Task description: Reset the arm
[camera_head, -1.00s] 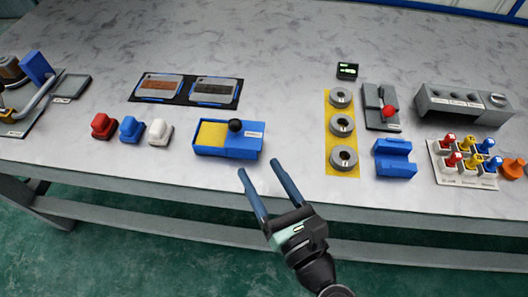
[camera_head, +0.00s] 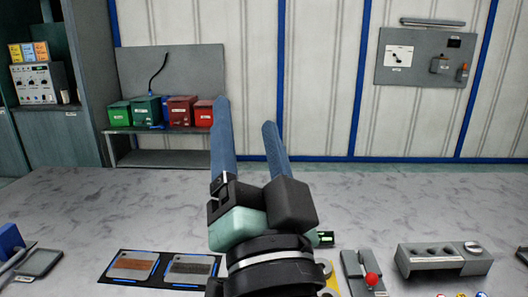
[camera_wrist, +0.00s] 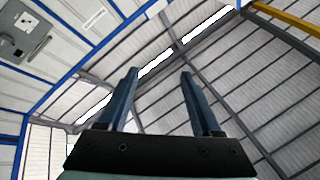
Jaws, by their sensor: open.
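My gripper (camera_head: 246,115) is raised in front of the head camera, above the near part of the table. Its two blue fingers point up and are spread apart, with nothing between them. In the wrist view my gripper (camera_wrist: 160,82) is also open and empty, and the camera looks up at the roof and wall. The arm hides part of the table's front middle.
The marble-look table (camera_head: 90,205) bears a black mat with two plates (camera_head: 133,266), a grey block with holes (camera_head: 443,258) and a red-knobbed lever (camera_head: 370,280). Behind stand a shelf with several red and green boxes (camera_head: 145,110) and a wall panel (camera_head: 427,57).

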